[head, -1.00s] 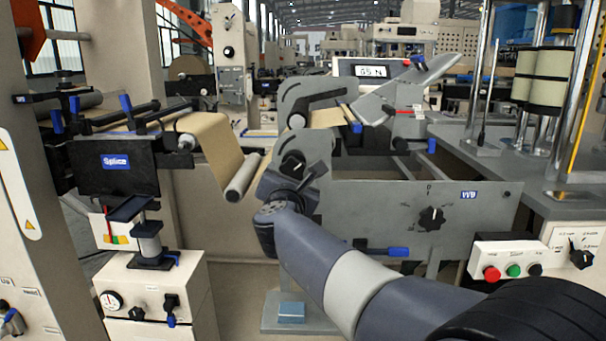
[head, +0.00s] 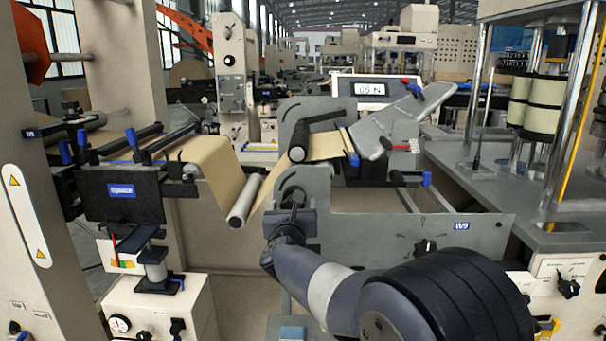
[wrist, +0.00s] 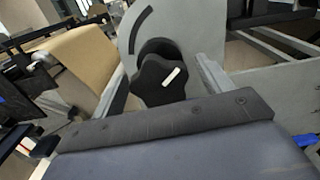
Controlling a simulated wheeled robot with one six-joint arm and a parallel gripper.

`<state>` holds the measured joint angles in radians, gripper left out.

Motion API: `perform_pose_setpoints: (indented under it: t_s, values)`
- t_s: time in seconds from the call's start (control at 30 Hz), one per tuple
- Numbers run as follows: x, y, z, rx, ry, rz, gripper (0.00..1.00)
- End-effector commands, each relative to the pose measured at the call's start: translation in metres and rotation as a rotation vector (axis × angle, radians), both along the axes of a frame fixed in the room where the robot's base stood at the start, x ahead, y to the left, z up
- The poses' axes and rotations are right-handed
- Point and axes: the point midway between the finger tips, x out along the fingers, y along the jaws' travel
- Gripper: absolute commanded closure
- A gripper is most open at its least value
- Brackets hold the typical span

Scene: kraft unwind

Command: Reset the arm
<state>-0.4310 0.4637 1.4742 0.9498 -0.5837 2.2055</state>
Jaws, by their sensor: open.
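My gripper (head: 291,222) is in front of the grey side plate (head: 309,182) of the unwind stand, at the middle of the head view. It is open, with nothing seen in it. In the wrist view a black lobed knob (wrist: 160,78) with a white mark sits on the grey plate just beyond my gripper's dark body. The knob is mostly hidden behind my gripper in the head view. Whether my gripper touches the knob cannot be told.
A brown paper web (head: 214,172) runs over rollers to the left. A black splice unit (head: 124,194) stands at far left. The grey machine front (head: 480,236) and a control box (head: 567,282) are at right. A display (head: 370,89) stands behind.

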Motion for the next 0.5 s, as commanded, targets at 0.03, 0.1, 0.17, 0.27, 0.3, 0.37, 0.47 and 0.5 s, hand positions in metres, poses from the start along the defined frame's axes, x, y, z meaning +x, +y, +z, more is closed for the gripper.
perform_pose_setpoints:
  t_s: [0.03, 0.1, 0.17, 0.27, 0.3, 0.37, 0.47, 0.5]
  values:
    - [0.0003, 0.0002, 0.0045, -0.027, 0.003, 0.000, 0.25]
    - [0.0001, 0.0000, 0.0046, -0.066, 0.004, 0.000, 0.25]
    - [0.0001, 0.0000, 0.0045, -0.095, 0.005, 0.000, 0.25]
    - [0.0002, 0.0000, 0.0040, -0.140, 0.007, 0.000, 0.25]
    - [0.0002, 0.0001, 0.0036, -0.157, 0.007, 0.000, 0.25]
    - [0.0001, 0.0001, 0.0031, -0.178, 0.008, 0.000, 0.25]
    - [0.0001, 0.0000, 0.0021, -0.203, 0.008, 0.000, 0.25]
    - [0.0001, -0.0001, 0.0017, -0.211, 0.008, 0.000, 0.25]
